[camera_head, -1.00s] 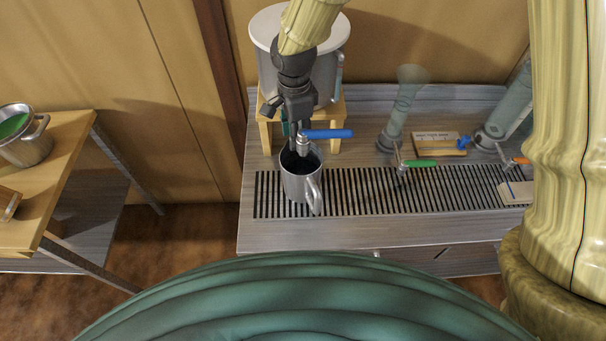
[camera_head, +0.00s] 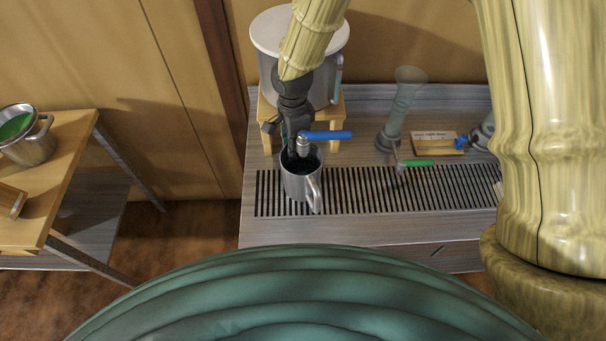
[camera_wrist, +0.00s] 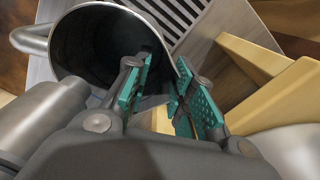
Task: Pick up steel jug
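The steel jug (camera_head: 300,186) stands upright on the slatted drip grate, below the tap with the blue lever (camera_head: 326,135). Its handle points toward the front right in the head view. In the wrist view, the jug (camera_wrist: 88,45) shows its dark inside and its handle at the left. My gripper (camera_wrist: 165,95) is open at the jug's far rim, with one teal pad over the inside and the other outside. The rim lies between the pads, with a gap visible. In the head view, the fingertips are mostly hidden behind the tap.
A large steel pot (camera_head: 300,70) stands on a wooden stand (camera_head: 335,112) close behind the jug. A green-lever tap (camera_head: 416,163) is to the right. A side table (camera_head: 62,150) at left holds a pot with green contents (camera_head: 32,148). The grate (camera_head: 400,190) right of the jug is clear.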

